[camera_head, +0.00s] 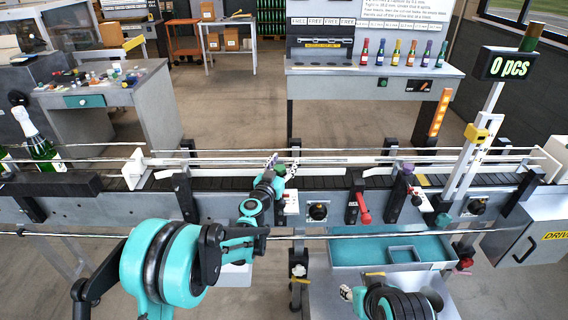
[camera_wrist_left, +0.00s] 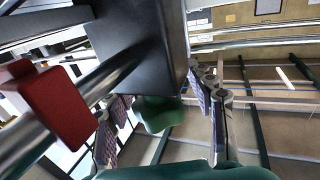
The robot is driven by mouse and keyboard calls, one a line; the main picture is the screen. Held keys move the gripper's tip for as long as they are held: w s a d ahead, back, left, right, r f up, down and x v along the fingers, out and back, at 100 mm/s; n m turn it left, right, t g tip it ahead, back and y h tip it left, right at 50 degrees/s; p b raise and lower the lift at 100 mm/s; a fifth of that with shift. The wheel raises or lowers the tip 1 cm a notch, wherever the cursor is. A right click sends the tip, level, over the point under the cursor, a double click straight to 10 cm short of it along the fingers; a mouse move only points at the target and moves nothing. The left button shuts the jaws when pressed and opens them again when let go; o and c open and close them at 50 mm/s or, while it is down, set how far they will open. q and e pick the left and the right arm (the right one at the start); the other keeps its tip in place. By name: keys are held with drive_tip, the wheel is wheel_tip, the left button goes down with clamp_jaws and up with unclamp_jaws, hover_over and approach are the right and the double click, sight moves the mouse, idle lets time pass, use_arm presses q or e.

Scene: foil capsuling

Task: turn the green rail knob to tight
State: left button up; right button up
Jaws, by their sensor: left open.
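The green rail knob (camera_head: 280,170) sits at the conveyor's front side, left of centre in the head view, mostly covered by my gripper. In the left wrist view the green knob (camera_wrist_left: 158,112) shows under a dark block. My left gripper (camera_head: 282,164) reaches it from the front. Its two patterned fingers are open, one on each side of the knob in the left wrist view (camera_wrist_left: 163,115); I cannot tell whether they touch it. Part of my right arm shows at the bottom of the head view, with a small patterned piece that may be a fingertip (camera_head: 346,293).
A bottle (camera_head: 40,148) stands at the left end. A teal tray (camera_head: 350,252) lies below in front.

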use_arm(q)
clamp_jaws()
drive_tip(key=shift+m+h, duration=0.3)
drive_tip(key=shift+h, duration=0.1)
drive_tip(key=m+g+h, duration=0.1)
drive_tip(key=h, duration=0.1)
drive_tip(key=m+g+h, duration=0.1)
drive_tip(key=shift+s+d+m+g+h, duration=0.2)
drive_tip(key=shift+d+m+g+h, duration=0.1)
drive_tip(key=shift+d+m+h, duration=0.1)
drive_tip(key=shift+s+d+m+g+h, duration=0.25)
drive_tip(key=shift+s+m+g+h, duration=0.25)
drive_tip(key=shift+m+g+h, duration=1.05)
drive_tip(key=shift+s+d+m+g+h, duration=0.25)
drive_tip(key=shift+s+m+g+h, duration=0.35)
drive_tip(key=shift+m+g, duration=1.8)
drive_tip(key=shift+s+d+m+g+h, duration=0.35)
drive_tip(key=shift+m+g+h, duration=0.75)
drive_tip(key=shift+g, duration=1.75)
drive_tip(key=shift+s+g, duration=0.15)
drive_tip(key=shift+g, duration=0.25)
